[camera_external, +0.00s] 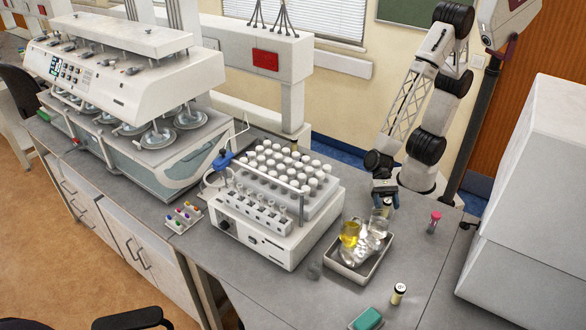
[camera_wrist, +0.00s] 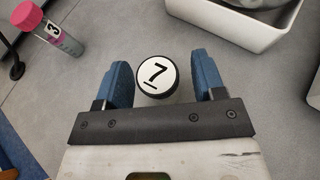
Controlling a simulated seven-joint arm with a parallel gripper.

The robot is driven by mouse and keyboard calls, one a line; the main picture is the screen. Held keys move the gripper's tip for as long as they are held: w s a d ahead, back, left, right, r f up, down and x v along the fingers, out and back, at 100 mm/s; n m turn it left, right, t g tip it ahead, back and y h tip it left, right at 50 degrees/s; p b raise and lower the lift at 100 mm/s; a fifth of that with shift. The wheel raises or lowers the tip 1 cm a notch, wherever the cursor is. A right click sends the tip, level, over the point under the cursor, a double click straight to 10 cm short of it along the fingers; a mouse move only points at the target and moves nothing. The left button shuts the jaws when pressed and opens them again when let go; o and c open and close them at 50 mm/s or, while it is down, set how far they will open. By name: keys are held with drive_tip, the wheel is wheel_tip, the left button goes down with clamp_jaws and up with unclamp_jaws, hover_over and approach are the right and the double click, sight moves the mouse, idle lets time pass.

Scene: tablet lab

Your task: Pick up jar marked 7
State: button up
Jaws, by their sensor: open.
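The jar marked 7 (camera_wrist: 157,73) shows in the wrist view as a round white lid with a dark rim and an underlined black 7. It stands between the two blue fingers of my gripper (camera_wrist: 162,68), seen from above. The gripper is open, with a gap on both sides of the lid. In the external view my gripper (camera_external: 385,194) points down just behind the glassware tray. The jar cannot be made out clearly there, below the fingers and behind the glassware.
A grey-white tray (camera_external: 338,263) holds flasks, one with yellow liquid; its corner shows in the wrist view (camera_wrist: 230,32). A pink-capped tube marked 3 (camera_wrist: 62,38) stands to the left. Another white-lidded jar (camera_external: 399,293) stands in front. A white machine (camera_external: 265,238) with several vials is left.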

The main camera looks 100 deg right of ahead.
drive_tip(key=c, duration=1)
drive_tip(key=shift+r, duration=0.15)
drive_tip(key=shift+r, duration=1.45)
drive_tip(key=shift+s+d+r, duration=0.2)
drive_tip(key=shift+d, duration=0.05)
drive_tip(key=s+d, duration=0.3)
drive_tip(key=s+d+r, duration=0.1)
drive_tip(key=s+d, duration=0.6)
drive_tip(key=s, duration=0.1)
drive_tip(key=shift+d+r, duration=0.2)
drive_tip(key=shift+d, duration=0.15)
